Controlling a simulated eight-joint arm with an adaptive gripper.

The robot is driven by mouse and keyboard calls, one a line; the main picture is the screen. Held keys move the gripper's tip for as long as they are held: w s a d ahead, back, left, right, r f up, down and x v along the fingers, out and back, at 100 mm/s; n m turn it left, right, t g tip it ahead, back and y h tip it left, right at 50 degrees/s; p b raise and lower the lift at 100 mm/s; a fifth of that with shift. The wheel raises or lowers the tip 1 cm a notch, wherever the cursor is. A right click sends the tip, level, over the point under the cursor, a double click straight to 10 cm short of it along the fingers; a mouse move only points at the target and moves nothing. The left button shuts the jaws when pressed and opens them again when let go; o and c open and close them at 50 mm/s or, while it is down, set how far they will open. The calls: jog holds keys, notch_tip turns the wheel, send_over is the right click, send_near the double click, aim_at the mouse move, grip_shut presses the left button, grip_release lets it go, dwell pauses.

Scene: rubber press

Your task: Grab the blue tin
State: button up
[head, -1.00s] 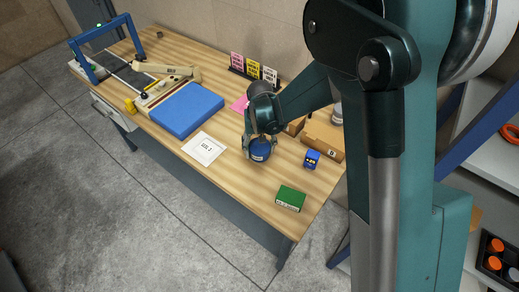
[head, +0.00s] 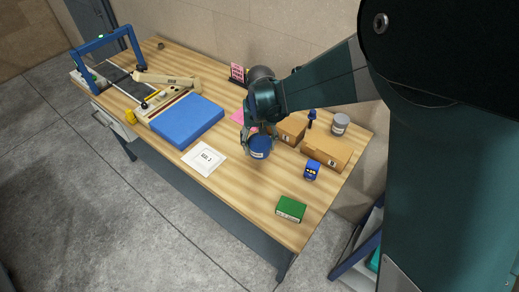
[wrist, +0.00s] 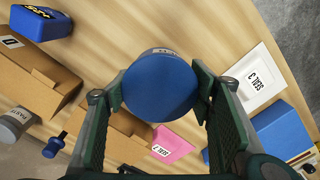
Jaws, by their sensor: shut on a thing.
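The blue tin (head: 260,150) is round with a pale label on its side. It is in my gripper (head: 257,137), which is shut on it from both sides. In the wrist view the tin's flat blue face (wrist: 158,88) fills the space between the fingers (wrist: 160,95), with a pad touching each side. The tin appears to be held a little above the wooden table (head: 235,190). Part of its upper side is hidden by the gripper in the head view.
Cardboard boxes (head: 326,152), a small blue box (head: 312,170) and a grey tin (head: 340,124) stand to the right. A green box (head: 290,208) is near the front edge. A white card (head: 204,158) and blue pad (head: 187,121) lie left. Bare table lies in front.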

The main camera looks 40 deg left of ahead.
jog(key=shift+r, duration=0.35)
dwell(0.5)
